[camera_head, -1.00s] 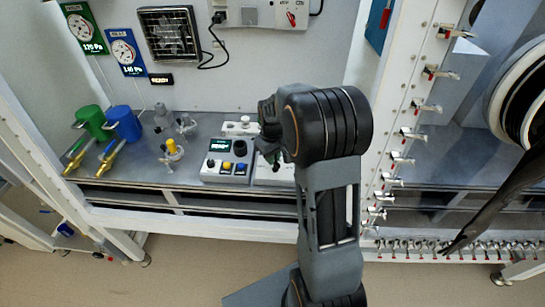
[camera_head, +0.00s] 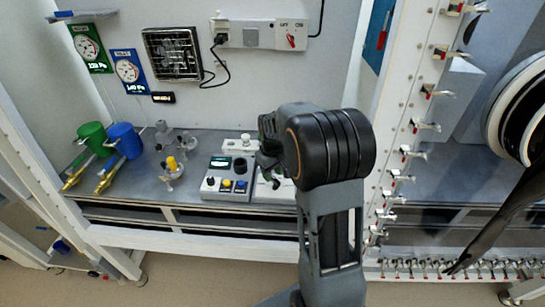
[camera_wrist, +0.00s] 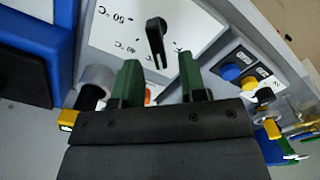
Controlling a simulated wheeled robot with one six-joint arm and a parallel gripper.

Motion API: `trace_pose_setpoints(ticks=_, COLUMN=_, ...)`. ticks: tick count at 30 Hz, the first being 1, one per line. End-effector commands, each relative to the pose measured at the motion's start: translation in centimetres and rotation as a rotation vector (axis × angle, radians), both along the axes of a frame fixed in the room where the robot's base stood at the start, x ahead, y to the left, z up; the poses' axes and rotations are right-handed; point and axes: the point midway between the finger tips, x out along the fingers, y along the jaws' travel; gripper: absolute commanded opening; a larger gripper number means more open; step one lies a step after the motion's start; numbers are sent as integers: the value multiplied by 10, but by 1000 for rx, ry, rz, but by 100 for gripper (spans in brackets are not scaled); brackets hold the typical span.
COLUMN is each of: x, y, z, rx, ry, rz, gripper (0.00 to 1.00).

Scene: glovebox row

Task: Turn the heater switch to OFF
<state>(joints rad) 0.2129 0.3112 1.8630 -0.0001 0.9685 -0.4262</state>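My gripper (camera_wrist: 160,78) shows two green fingers, parted, with nothing between them. In the wrist view, a black pointer knob (camera_wrist: 156,36) sits on a white dial plate (camera_wrist: 112,28) marked 50 °C and 40 °C. The knob lies just beyond the fingertips, in line with the gap; I cannot tell whether they touch it. No OFF mark is readable there. In the head view, my gripper (camera_head: 268,150) hangs over a pale box (camera_head: 272,190), largely hidden by my arm. A wall heater (camera_head: 172,54) and a wall panel with a red lever (camera_head: 291,40) are behind.
A control box (camera_head: 228,180) with blue and yellow buttons stands left of the gripper. A white post (camera_head: 395,120) with several clamps rises at right.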

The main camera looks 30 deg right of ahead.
Motion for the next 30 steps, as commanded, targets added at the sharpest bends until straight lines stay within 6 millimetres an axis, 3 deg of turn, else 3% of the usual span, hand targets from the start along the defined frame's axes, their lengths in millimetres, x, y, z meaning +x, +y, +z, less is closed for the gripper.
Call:
trace_pose_setpoints(ticks=15, x=0, y=0, z=99, rx=-1, ry=-4, rz=0, gripper=38)
trace_pose_setpoints(ticks=22, x=0, y=0, z=120, rx=-1, ry=-2, rz=0, gripper=38)
trace_pose_setpoints(ticks=30, x=0, y=0, z=125, rx=0, ry=0, rz=0, gripper=38)
